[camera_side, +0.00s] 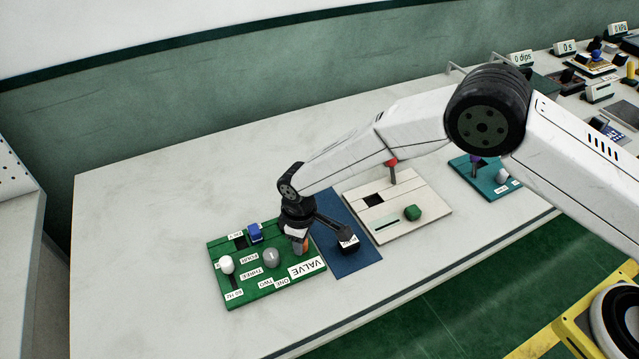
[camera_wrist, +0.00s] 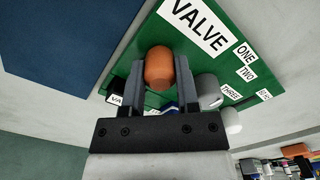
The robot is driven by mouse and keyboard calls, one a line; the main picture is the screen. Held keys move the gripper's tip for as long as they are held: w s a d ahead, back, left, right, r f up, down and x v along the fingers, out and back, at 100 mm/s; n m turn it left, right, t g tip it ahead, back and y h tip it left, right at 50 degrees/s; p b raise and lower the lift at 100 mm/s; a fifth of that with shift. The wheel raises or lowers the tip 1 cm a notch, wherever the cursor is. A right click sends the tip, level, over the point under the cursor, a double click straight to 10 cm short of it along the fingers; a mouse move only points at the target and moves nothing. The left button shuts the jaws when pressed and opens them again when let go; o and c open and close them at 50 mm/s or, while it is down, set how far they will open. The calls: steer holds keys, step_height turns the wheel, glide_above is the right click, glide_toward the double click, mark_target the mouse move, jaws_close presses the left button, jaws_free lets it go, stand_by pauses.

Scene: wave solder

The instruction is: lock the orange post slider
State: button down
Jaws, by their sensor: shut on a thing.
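The orange post slider (camera_wrist: 159,72) is a rounded orange knob on the green VALVE board (camera_side: 236,298). In the side view it is mostly hidden behind my gripper, with a bit of orange (camera_side: 305,246) showing. My gripper (camera_side: 299,243) points down over the board's right part. In the wrist view my gripper (camera_wrist: 160,62) has one finger on each side of the orange knob and is shut on it. I cannot tell from these views whether the slider is locked.
On the same board, a grey knob (camera_side: 271,258), a white knob (camera_side: 227,265) and a blue block (camera_side: 255,233) stand close by. A blue mat (camera_side: 350,265) with a dark block lies to the right. A cream board (camera_side: 425,190) and a teal board (camera_side: 462,166) lie beyond. The bench's left side is clear.

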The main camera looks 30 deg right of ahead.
steer(key=shift+w, duration=1.35)
steer(key=shift+c, duration=1.7)
jaws_free()
steer(key=shift+r, duration=0.1)
step_height(320, 180, up, 8)
steer(key=shift+f, duration=0.2)
steer(key=shift+d, duration=0.1)
